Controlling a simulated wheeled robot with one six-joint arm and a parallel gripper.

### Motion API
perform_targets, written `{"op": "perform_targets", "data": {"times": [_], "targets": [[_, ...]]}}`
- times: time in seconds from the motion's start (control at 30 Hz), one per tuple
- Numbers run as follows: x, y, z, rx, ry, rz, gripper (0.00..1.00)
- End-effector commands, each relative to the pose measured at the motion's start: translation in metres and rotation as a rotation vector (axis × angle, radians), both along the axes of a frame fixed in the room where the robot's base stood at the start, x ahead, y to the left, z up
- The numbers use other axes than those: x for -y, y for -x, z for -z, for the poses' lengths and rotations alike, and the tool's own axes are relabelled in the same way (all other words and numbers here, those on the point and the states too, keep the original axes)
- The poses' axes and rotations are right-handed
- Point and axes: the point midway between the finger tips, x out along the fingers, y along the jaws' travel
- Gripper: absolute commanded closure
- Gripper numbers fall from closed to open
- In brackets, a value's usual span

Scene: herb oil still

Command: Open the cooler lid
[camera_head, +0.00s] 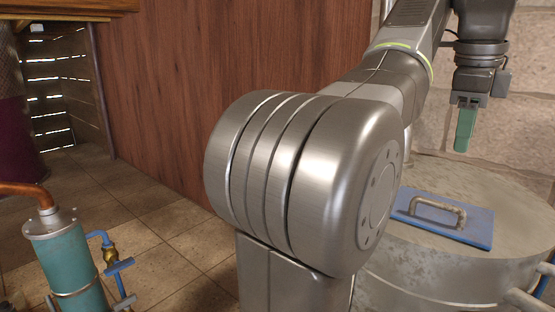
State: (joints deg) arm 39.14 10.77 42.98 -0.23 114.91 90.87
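The cooler lid looks to be the flat blue panel (471,229) on top of a wide, round, weathered grey tank (420,262) at the lower right. It lies flat, and its left part is hidden behind my arm. A worn metal bar handle (438,211) stands up from the panel. My gripper (464,148) points down above and behind the handle, apart from it. A green finger-like part shows at its end. From this side I cannot tell one finger from two, so its opening is unclear. I see nothing clearly held in it.
A teal cylinder (70,262) with a copper pipe (27,191) and a blue valve (119,265) stands at the lower left. A wooden panel (180,90) and a stone wall (525,120) stand behind. Pipes (530,300) stick out at the tank's right. Tiled floor (150,215) is clear at left.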

Motion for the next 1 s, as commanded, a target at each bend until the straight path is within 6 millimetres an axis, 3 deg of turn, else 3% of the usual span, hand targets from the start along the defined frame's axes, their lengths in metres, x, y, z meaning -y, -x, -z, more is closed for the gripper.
{"op": "perform_targets", "data": {"times": [0.2, 0.4, 1.0], "targets": [[0.003, -0.004, 0.031, -0.003, -0.002, -0.001, 0.66], [0.006, -0.007, 0.046, -0.002, -0.002, -0.001, 0.66], [0.004, -0.003, 0.049, 0.005, 0.014, -0.02, 0.66]]}}
